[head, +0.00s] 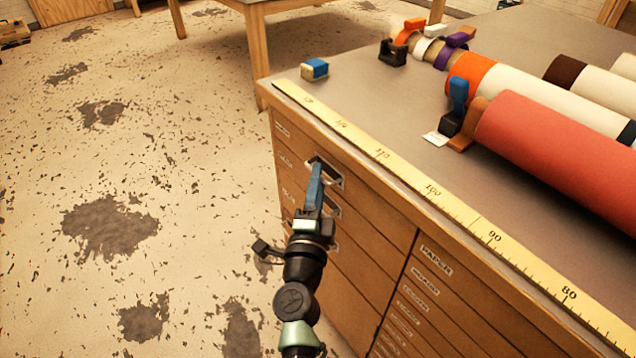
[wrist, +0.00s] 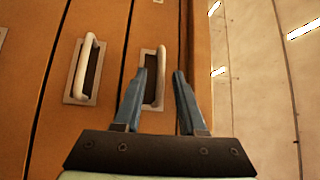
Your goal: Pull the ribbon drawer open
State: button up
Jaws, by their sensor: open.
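A wooden cabinet holds a column of drawers on its left side. The top drawer's pale handle (head: 328,172) sits in a metal plate just under the countertop. My gripper (head: 315,166) reaches this handle from the front with blue fingers. The labels on this column are too small to read, so I cannot tell which says ribbon.
The neighbouring drawer's handle (wrist: 85,70) is to the left in the wrist view. A yellow measuring strip (head: 432,190) runs along the countertop edge. A blue-and-cream block (head: 315,69) and several rolls, including a red one (head: 560,150), lie on top. The floor (head: 170,180) left of the cabinet is clear.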

jog(key=shift+w, duration=0.2)
grip_shut()
dwell(1.4)
